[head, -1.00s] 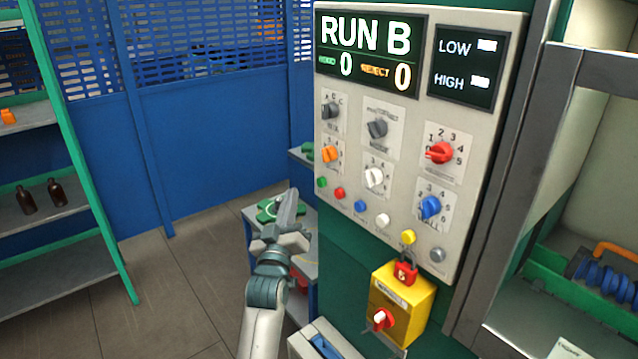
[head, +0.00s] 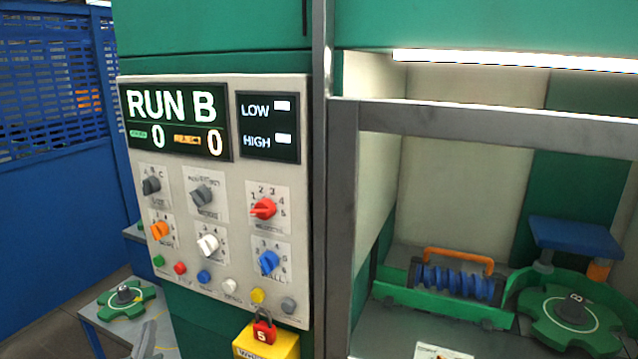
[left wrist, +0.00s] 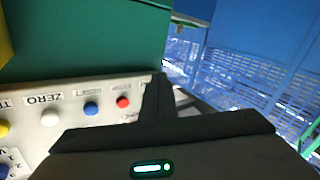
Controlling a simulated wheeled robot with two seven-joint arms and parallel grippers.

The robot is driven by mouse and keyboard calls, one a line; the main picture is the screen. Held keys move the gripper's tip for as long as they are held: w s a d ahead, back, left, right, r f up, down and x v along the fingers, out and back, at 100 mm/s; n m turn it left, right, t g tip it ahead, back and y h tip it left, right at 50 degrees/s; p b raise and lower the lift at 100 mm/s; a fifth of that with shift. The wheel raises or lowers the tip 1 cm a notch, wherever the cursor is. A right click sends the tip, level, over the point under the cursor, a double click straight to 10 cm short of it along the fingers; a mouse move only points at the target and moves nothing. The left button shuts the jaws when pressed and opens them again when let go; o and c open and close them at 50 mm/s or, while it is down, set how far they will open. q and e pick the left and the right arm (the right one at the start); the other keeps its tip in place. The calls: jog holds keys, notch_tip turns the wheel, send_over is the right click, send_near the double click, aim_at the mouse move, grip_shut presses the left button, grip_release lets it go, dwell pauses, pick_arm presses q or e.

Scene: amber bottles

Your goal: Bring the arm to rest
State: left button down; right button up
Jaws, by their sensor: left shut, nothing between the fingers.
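My left gripper (head: 146,340) shows only as a grey tip at the bottom left of the head view, below the control panel (head: 217,258) and in front of a small side table (head: 95,327). The rest of my left arm is out of that view. In the left wrist view the dark gripper (left wrist: 158,97) has its fingers together, with nothing between them. The panel's edge with its push buttons lies just beyond it there. My right gripper is in no view.
A grey frame post (head: 341,230) borders a bay at right, holding a blue roller (head: 458,283) and a green star wheel (head: 571,325). Blue fencing (head: 55,190) stands at left.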

pick_arm(q)
jog(key=s+d+f+m+g+h, duration=0.25)
jog(key=s+d+f+g, duration=0.2)
jog(key=s+f, duration=0.45)
jog(key=s+d+f+m+g+h, duration=0.1)
jog(key=s+d+f+m+g, duration=0.3)
jog(key=s+f, duration=0.45)
jog(key=s+d+f+m+g+h, duration=0.1)
jog(key=s+d+f+g, duration=0.2)
jog(key=s, duration=0.7)
jog(key=s+d+f+m+g, duration=0.1)
jog(key=s+d+f+g, duration=0.25)
jog(key=s, duration=0.65)
notch_tip(320, 180, down, 33)
jog(key=s+b, duration=0.2)
jog(key=b, duration=0.2)
jog(key=s+a+f+g+b, duration=0.1)
jog(key=s+a+f+b, duration=0.2)
jog(key=s+f, duration=1.4)
notch_tip(320, 180, down, 3)
jog(key=shift+s+r, duration=0.1)
jog(key=shift+s, duration=0.1)
